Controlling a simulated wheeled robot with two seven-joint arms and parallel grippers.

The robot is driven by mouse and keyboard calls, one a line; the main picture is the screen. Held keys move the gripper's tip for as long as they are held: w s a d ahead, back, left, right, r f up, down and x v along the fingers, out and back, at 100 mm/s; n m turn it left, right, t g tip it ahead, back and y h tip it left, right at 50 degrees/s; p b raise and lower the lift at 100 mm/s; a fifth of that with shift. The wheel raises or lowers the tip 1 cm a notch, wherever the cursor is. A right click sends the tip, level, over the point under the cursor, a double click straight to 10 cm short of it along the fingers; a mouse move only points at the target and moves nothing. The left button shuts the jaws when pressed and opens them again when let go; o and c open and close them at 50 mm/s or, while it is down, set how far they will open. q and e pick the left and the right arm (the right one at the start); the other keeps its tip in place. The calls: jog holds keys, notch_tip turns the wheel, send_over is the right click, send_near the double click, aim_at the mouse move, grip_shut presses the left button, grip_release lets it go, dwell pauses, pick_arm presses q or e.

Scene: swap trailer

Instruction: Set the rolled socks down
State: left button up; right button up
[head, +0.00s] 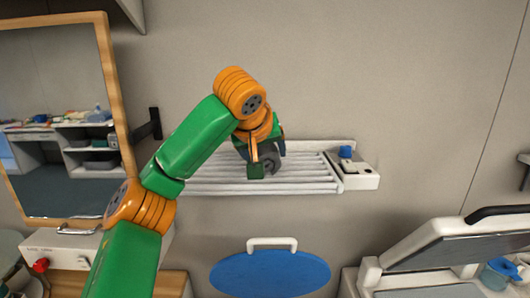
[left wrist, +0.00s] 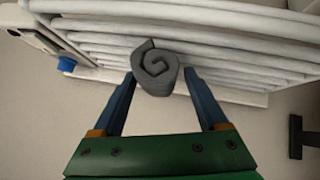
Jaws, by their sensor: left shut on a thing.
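The rolled socks (left wrist: 156,68) are a dark grey spiral roll, held between the fingertips of my left gripper (left wrist: 158,84) in the left wrist view. In the head view my left gripper (head: 262,168) is in front of the white slatted rack (head: 310,180) on the wall, and the socks (head: 270,166) show as a small grey shape partly hidden by it. In the left wrist view the white slats (left wrist: 225,50) run just behind the roll. I cannot tell whether the socks touch them. My right gripper is not in view.
A white block with a blue knob (head: 346,152) sits at the rack's right end. A mirror (head: 60,120) with a wooden frame stands at the left. Below the rack are a blue oval board (head: 270,274) and, at lower right, a machine with a raised lid (head: 455,240).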

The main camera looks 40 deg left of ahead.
pick_arm(q)
jog(key=shift+s+d+f, duration=0.1)
jog(key=shift+s+f, duration=0.05)
jog(key=shift+s, duration=0.25)
jog(key=shift+w+f, duration=0.1)
jog(key=shift+f, duration=0.05)
jog(key=o, duration=1.4)
jog(key=shift+w, duration=0.2)
jog(key=b+v, duration=0.2)
jog(key=v, duration=1)
jog(key=shift+s, duration=0.2)
jog(key=shift+w, duration=0.1)
